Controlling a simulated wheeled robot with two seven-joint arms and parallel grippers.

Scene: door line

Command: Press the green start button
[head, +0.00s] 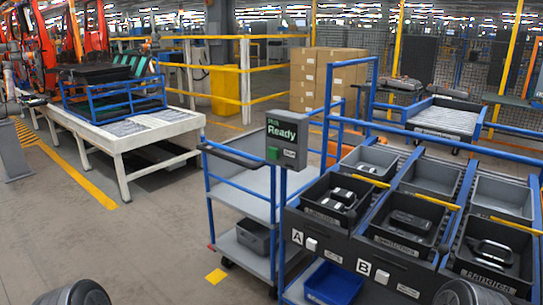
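Neither gripper is in the head view. Only dark rounded parts of my own arms show at the bottom left and bottom right edges.
A blue-framed cart (240,205) with grey shelves stands left of the post. A rack of grey bins (433,178) and dark bins (404,222) fills the right. A blue tray (334,284) sits below. A white conveyor (140,133) is at left. The front-left floor is clear.

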